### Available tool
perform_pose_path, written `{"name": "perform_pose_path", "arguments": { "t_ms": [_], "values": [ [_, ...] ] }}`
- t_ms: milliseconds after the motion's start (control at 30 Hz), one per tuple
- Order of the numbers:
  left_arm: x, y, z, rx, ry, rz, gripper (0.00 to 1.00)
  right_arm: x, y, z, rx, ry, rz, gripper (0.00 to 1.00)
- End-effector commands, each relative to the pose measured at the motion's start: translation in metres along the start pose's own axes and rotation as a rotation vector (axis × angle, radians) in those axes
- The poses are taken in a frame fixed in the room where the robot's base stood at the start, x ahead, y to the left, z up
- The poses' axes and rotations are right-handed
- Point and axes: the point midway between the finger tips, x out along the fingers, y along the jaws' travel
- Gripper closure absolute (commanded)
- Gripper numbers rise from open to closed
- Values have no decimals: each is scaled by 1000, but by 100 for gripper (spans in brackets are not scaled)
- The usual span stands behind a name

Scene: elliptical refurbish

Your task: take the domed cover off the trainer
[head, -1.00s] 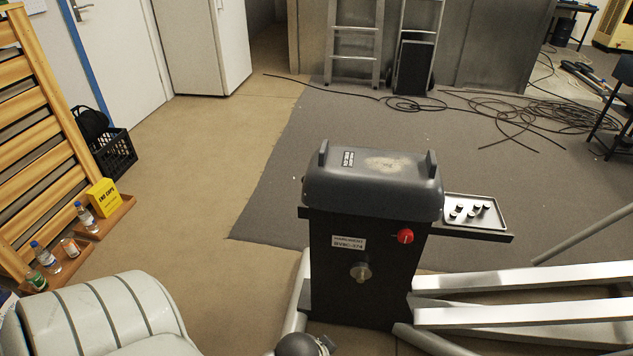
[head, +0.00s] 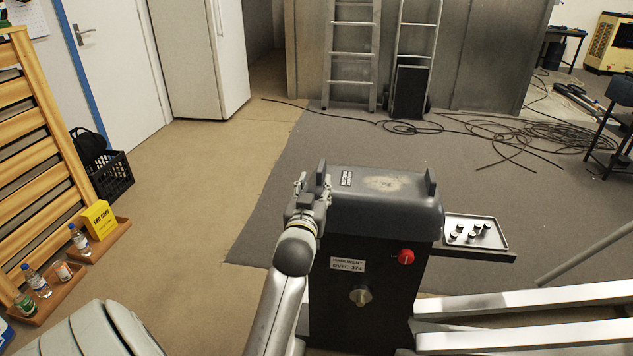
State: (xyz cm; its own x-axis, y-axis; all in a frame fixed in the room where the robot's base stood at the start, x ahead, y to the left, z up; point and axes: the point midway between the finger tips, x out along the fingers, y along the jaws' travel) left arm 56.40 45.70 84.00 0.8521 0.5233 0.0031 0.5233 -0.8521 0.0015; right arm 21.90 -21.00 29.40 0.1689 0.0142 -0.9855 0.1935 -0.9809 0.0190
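The grey domed cover (head: 385,200) sits on top of the black trainer housing (head: 335,300). It has an upright handle tab at each end; the right tab (head: 431,182) is clear. My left gripper (head: 313,184) is at the cover's left end, right by the left tab, which it partly hides. I cannot tell whether its fingers touch the tab or are closed on it. My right gripper is not in view.
The housing carries a red knob (head: 406,257) and a metal knob (head: 360,296). White rails (head: 530,300) extend to the right. Cables (head: 510,130) lie on the carpet behind.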

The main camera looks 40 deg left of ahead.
Motion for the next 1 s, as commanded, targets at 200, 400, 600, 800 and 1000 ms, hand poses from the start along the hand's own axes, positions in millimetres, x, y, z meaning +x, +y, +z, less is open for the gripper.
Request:
{"name": "perform_pose_path", "arguments": {
  "t_ms": [200, 400, 600, 800, 1000],
  "values": [
    [31, 0, 0, 2, 0, 0, 61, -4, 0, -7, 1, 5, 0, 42],
    [68, 0, 1, 2, 0, 1, 61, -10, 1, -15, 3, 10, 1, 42],
    [94, 0, 1, 2, -2, 1, 61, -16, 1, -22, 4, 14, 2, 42],
    [103, 0, 1, 2, -3, 1, 61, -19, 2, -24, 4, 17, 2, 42],
    [104, 0, 1, 2, -3, 1, 61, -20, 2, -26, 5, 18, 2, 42]
  ]
}}
